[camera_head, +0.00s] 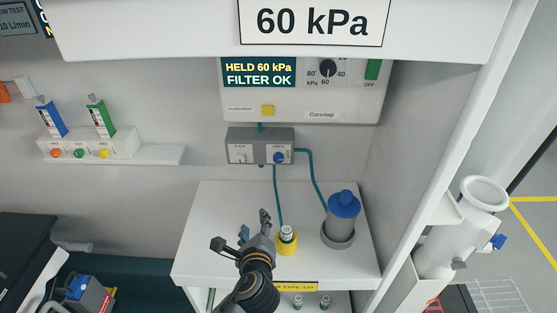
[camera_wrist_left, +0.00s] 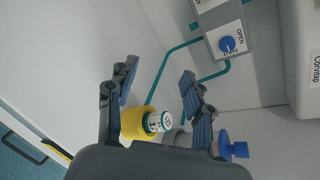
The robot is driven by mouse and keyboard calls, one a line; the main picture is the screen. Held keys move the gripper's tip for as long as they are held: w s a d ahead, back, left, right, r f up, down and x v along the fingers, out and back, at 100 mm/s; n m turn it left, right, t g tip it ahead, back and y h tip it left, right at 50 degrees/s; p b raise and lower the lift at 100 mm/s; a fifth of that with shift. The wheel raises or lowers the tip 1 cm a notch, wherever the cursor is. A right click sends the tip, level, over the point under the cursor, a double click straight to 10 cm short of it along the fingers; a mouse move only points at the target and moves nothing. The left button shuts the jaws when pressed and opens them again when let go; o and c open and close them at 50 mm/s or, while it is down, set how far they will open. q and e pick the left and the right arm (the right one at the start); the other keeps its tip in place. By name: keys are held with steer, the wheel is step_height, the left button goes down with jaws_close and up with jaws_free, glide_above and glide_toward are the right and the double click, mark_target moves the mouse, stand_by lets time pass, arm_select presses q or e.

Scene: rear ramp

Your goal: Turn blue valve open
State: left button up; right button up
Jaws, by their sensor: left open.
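The blue valve (camera_head: 279,157) is a round blue knob on the right half of a grey box (camera_head: 260,143) on the back wall. The knob also shows at the upper right in the left wrist view (camera_wrist_left: 228,44), with an OPEN label beside it. My left gripper (camera_head: 248,228) is open and empty, below and in front of the box, apart from the knob. In the left wrist view its two fingers (camera_wrist_left: 158,90) are spread, with the knob beyond them. My right gripper is not in view.
A yellow holder (camera_head: 287,243) with a small vial and a grey canister with a blue lid (camera_head: 343,207) stand on the white shelf (camera_head: 215,215) near my left gripper. Teal tubes (camera_head: 314,180) run down from the box. A control unit (camera_head: 300,100) hangs above.

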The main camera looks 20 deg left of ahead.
mark_target(278, 159)
arm_select(q)
steer(key=w+d+r+m+t, duration=0.4)
steer(key=w+r+m, duration=0.2)
steer(key=m, duration=0.3)
steer(key=shift+h, duration=0.3)
steer(key=p+x, duration=0.2)
steer(key=x, duration=0.9)
steer(key=shift+w+r, duration=0.2)
steer(key=shift+w, duration=0.1)
steer(key=shift+x, duration=0.85)
steer(key=shift+f, duration=0.1)
jaws_close()
